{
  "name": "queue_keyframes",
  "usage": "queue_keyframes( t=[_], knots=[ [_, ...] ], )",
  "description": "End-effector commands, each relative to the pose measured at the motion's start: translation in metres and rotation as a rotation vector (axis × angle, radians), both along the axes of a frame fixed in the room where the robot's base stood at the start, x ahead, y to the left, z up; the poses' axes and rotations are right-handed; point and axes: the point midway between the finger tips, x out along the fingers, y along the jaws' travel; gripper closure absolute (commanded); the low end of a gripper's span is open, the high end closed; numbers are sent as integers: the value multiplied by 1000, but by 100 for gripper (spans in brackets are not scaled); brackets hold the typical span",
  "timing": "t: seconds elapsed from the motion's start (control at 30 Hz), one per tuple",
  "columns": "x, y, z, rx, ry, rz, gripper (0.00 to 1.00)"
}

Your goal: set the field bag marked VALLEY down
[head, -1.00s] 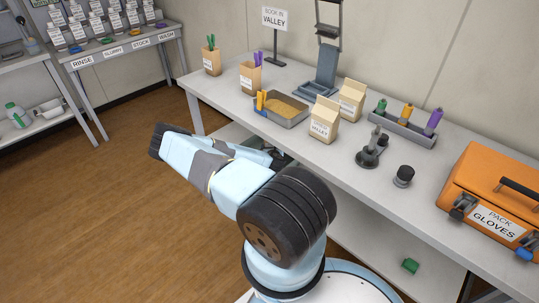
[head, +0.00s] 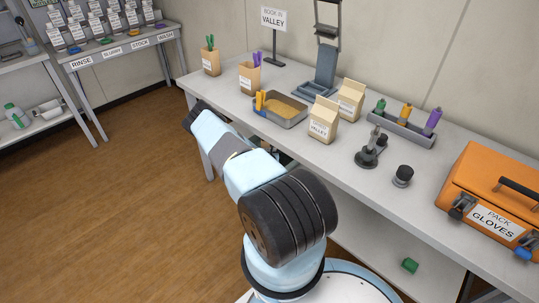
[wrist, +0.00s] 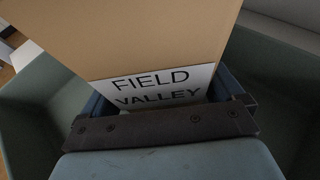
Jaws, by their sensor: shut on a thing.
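The field bag (wrist: 130,35) is a tan paper bag with a white label reading FIELD VALLEY, and it fills the upper middle of the wrist view. My gripper (wrist: 165,98) is shut on it, with blue fingers partly showing at either side of the label. The bag's top and far side are out of view. In the head view my arm hides the gripper and this bag.
Grey-green walls of a bin (wrist: 30,115) surround the gripper in the wrist view. In the head view, the bench (head: 330,155) carries a VALLEY sign (head: 273,18), a tan bag labelled VALLEY (head: 323,120), a sand tray (head: 282,108) and an orange case (head: 495,195).

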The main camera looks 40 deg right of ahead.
Motion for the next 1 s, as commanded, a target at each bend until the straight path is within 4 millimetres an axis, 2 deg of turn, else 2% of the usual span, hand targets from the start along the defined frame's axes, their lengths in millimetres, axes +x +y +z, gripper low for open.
queue_keyframes(
  t=[0.13, 0.47, 0.5, 0.8, 1.0],
  knots=[
    [0, 0, -8, -1, -2, -1, 50],
    [-1, -2, -10, -1, 0, -2, 50],
    [-1, -2, -10, -2, -1, -3, 2],
    [-1, -1, -8, -2, 0, -3, 0],
    [-17, 12, 0, 0, 1, -4, 0]
  ],
)
